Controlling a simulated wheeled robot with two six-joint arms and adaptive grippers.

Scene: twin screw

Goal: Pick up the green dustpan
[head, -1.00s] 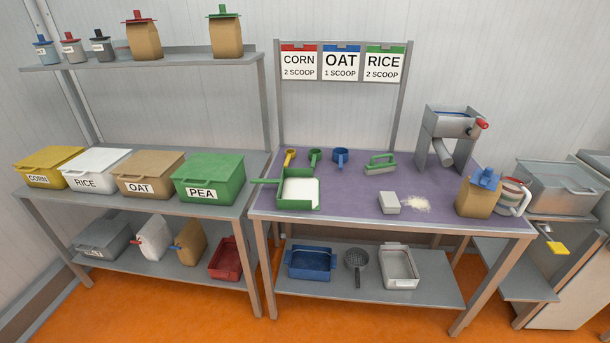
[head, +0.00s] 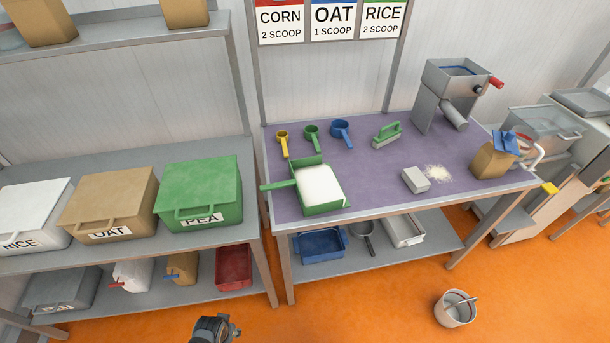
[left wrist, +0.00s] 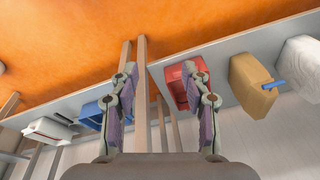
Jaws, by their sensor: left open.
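The green dustpan (head: 335,207) lies on the purple-topped table, near its left front edge in the head view. Its inside shows white, and its green handle (head: 279,186) points left, slightly past the table's left edge. My left gripper (left wrist: 163,75) is open and empty in the left wrist view, with the lower shelves and orange floor beyond it. Part of my left arm (head: 215,328) shows at the bottom of the head view, well below and to the left of the dustpan. The dustpan is not in the left wrist view. My right gripper is not in view.
Yellow, green and blue scoops (head: 312,138) lie behind the dustpan, with a green brush (head: 387,134) to their right. A grey block (head: 416,180) sits beside spilled powder (head: 438,174). A green PEA bin (head: 200,190) stands left of the table. A bucket (head: 455,309) stands on the floor.

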